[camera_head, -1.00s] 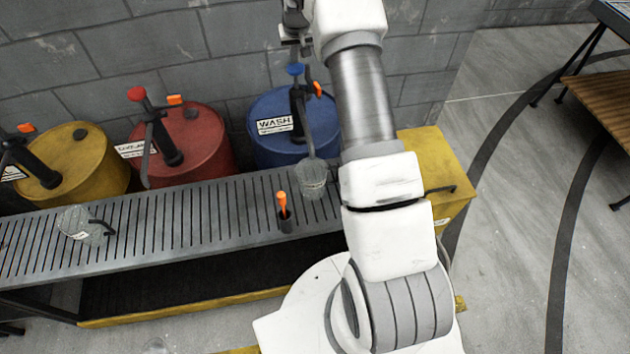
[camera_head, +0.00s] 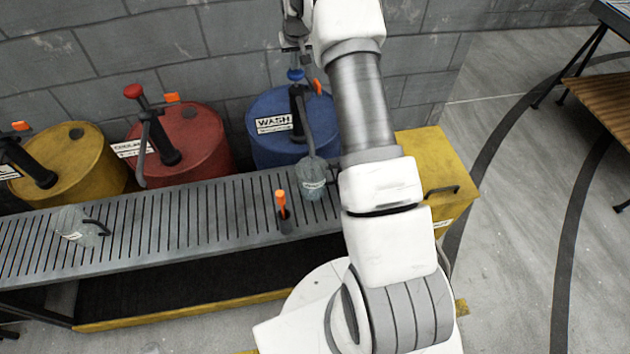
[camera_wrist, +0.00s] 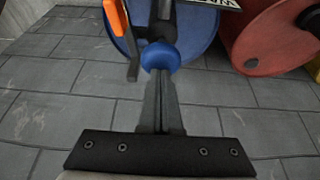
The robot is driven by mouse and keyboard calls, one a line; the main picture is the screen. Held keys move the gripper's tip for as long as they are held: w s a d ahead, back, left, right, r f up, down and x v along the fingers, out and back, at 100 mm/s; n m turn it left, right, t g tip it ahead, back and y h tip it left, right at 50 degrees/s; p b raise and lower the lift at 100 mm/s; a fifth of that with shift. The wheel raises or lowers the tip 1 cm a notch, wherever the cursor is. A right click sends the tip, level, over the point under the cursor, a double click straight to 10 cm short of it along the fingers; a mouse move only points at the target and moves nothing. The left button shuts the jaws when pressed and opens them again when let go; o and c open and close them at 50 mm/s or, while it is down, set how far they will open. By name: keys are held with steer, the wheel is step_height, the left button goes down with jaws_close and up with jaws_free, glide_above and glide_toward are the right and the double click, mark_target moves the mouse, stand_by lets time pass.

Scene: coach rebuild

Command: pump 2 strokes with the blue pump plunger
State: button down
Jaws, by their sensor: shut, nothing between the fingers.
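The blue pump plunger knob (camera_head: 295,74) tops the dark pump on the blue WASH drum (camera_head: 268,150). My gripper (camera_head: 293,58) is just above the knob, pointing down, with its fingers shut and empty. In the wrist view, the narrow shut fingers (camera_wrist: 160,82) reach to the round blue knob (camera_wrist: 160,57). They look to be at or against its top; exact contact is hard to tell. The pump's spout curves down to a clear jug (camera_head: 312,180) on the slatted bench.
A red drum (camera_head: 196,150) and a yellow drum (camera_head: 85,165) with similar pumps stand left. Another clear jug (camera_head: 72,225) is at left. The block wall is close behind.

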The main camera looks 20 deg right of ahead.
mark_target(296, 72)
steer(key=shift+s+f+b, duration=0.15)
steer(key=shift+f+b, duration=0.5)
steer(key=shift+f, duration=0.9)
steer(key=shift+r+p, duration=1.3)
steer(key=shift+r, duration=2.4)
steer(key=shift+f, duration=0.1)
steer(key=shift+f+b, duration=2.45)
steer(key=shift+f, duration=1.15)
